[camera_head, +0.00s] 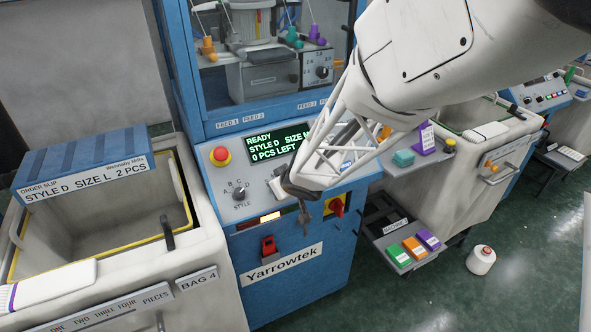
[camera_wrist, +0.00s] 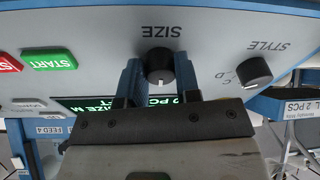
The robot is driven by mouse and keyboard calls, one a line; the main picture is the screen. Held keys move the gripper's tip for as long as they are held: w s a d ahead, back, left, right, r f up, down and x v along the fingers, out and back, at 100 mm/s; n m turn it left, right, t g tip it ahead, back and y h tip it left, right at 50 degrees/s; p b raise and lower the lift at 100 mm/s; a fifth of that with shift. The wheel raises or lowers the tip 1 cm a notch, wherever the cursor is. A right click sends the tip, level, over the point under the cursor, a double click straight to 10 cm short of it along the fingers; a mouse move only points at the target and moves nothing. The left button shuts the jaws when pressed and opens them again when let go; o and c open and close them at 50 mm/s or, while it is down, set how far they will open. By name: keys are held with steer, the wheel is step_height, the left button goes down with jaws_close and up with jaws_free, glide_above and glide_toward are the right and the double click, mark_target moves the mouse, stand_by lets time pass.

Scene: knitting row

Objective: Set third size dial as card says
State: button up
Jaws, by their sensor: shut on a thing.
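The size dial (camera_wrist: 159,65), a black round knob under the word SIZE, sits between the fingers of my gripper (camera_wrist: 159,82) in the wrist view. My gripper is shut on it. Its white mark points toward the bottom of that view; the letters around it are hidden. In the head view my gripper (camera_head: 300,190) is at the blue machine's panel and hides the dial. The order slip card (camera_head: 85,180) at left reads STYLE D SIZE L 2 PCS. The green-lettered display (camera_head: 275,144) reads READY, STYLE D, 0 PCS LEFT; its size reads M in the wrist view.
The style dial (camera_head: 240,194) is left of my gripper, with a red emergency button (camera_head: 220,156) above it. A red-and-yellow switch (camera_head: 337,207) is close to my gripper's right. The green START button (camera_wrist: 48,61) lies beside the size dial in the wrist view.

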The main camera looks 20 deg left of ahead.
steer(key=n, duration=0.4)
steer(key=shift+n+g, duration=0.6)
steer(key=shift+n, duration=2)
steer(key=o, duration=0.9)
steer(key=shift+r, duration=0.2)
steer(key=shift+v, duration=3.8)
